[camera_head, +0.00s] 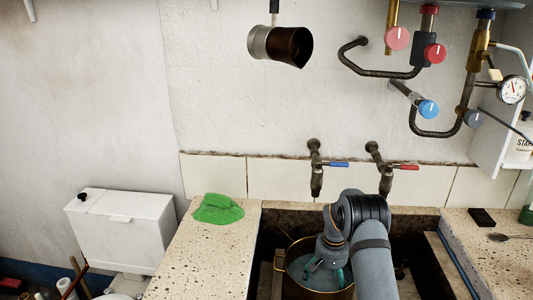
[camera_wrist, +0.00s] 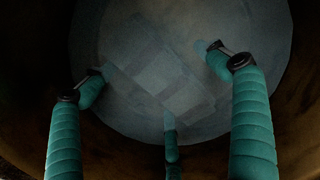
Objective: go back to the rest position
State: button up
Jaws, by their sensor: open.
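My gripper (camera_head: 327,275) is at the end of the arm, low in the stone trough, reaching into a brass-coloured pot (camera_head: 290,290). In the wrist view its teal fingers (camera_wrist: 160,105) are spread apart and open, with nothing between them. Below them is the pot's round grey-blue inside (camera_wrist: 150,60), which may be water or a bare bottom. The brown pot wall surrounds it in the wrist view. My arm hides part of the pot and trough in the head view.
A green cloth (camera_head: 218,209) lies on the left speckled ledge (camera_head: 205,260). Two taps, blue-handled (camera_head: 338,164) and red-handled (camera_head: 405,167), stick out above the trough. A dark pot (camera_head: 285,46) hangs on the wall. Pipes with valves (camera_head: 428,109) are upper right. A small black block (camera_head: 482,217) lies on the right ledge.

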jog(key=shift+s+f, duration=0.2)
jog(key=shift+s, duration=0.45)
jog(key=shift+w, duration=0.1)
